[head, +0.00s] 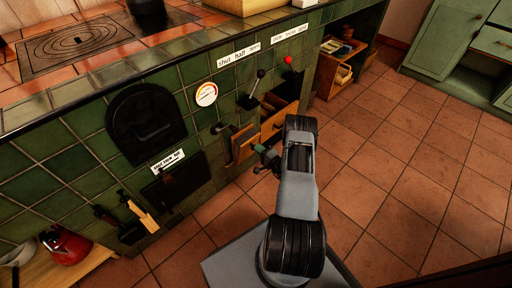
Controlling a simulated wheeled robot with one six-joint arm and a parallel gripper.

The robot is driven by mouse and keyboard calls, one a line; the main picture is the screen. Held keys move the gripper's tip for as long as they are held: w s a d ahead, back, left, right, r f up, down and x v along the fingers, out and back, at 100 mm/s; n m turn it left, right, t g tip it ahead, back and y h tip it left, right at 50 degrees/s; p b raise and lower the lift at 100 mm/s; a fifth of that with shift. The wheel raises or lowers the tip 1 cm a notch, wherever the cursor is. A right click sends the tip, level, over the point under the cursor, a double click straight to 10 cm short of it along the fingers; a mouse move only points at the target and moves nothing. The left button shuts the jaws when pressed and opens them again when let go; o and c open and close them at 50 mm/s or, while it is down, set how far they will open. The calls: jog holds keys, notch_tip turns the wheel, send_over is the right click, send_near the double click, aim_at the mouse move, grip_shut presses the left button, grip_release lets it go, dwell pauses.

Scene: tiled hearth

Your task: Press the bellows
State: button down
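A wooden board with a dark edge (245,143) stands out from the front of the green tiled hearth, left of a wooden-fronted opening. It looks like part of the bellows, but I cannot be sure. A dark bar (224,127) sticks out just left of it. My gripper (264,160) is small in the view, close in front of and to the lower right of the board. I cannot tell whether they touch. My arm hides part of this area, and the gripper's fingers are too small and dark to read.
A gauge (206,94), a black-knobbed lever (260,74) and a red-knobbed lever (288,60) are on the hearth front. A black round door (146,124) is further left. Hearth tools (143,216) hang low. The tiled floor (410,190) at right is clear.

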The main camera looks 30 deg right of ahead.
jog(key=p+v, duration=0.2)
jog(key=v, duration=0.8)
jog(key=shift+s+a+r+p, duration=0.15)
jog(key=shift+s+r+p, duration=0.15)
jog(key=shift+s+r, duration=0.1)
jog(key=w+a+r+n+g+y+p, duration=0.1)
jog(key=a+r+n+g+y+p, duration=0.35)
jog(key=r, duration=0.75)
jog(key=w+a+r+n+g+y+p, duration=0.1)
jog(key=a+r+n+g+y+p, duration=0.15)
jog(key=a+r+g+p, duration=0.75)
jog(key=w+a+r+n+y, duration=0.15)
jog(key=a+r+n, duration=0.25)
jog(key=r, duration=1.1)
jog(key=s+a+r+n+h+p, duration=0.1)
jog(key=s+r+h+p, duration=0.3)
jog(key=r, duration=0.6)
jog(key=s+a+r+n+h+p, duration=0.2)
jog(key=s+r+h+p, duration=0.2)
jog(key=r+p, duration=0.3)
jog(key=s+a+r+n+h+p, duration=0.2)
jog(key=s+r+h+p, duration=0.2)
jog(key=r, duration=1)
jog(key=s+p, duration=0.2)
jog(key=shift+s+a+r, duration=0.25)
jog(key=shift+s+r, duration=0.05)
